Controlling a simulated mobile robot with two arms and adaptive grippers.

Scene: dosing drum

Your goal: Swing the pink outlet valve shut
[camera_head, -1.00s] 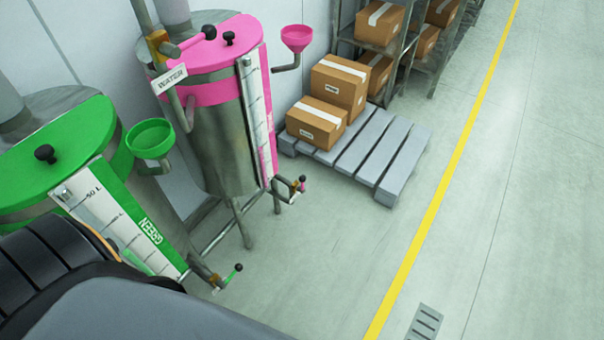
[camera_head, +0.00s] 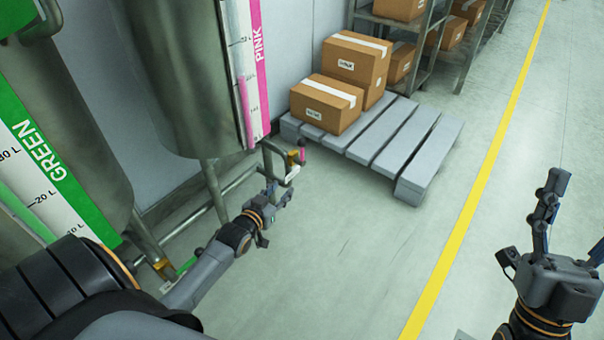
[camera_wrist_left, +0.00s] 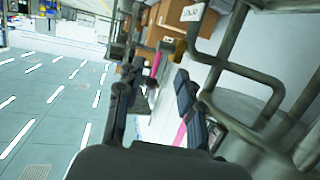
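The pink outlet valve (camera_head: 294,158) sits on a pipe at the foot of the pink-marked steel drum (camera_head: 186,75). It shows brass, a little pink and a dark knob; the lever's exact angle is too small to tell. My left gripper (camera_head: 279,193) is just below and left of the valve, apart from it. In the left wrist view its two fingers are spread with nothing gripped (camera_wrist_left: 153,98); a brass part of the valve (camera_wrist_left: 180,48) lies beyond the fingertips. My right gripper (camera_head: 576,214) is open and empty at the right edge, far from the drum.
The green-marked drum (camera_head: 70,130) stands at left, its outlet valve (camera_head: 162,270) partly behind my left arm. A grey pallet (camera_head: 392,150) with cardboard boxes (camera_head: 328,103) stands behind and right of the pink valve. Shelving (camera_head: 440,60) is behind it. The floor at centre is clear.

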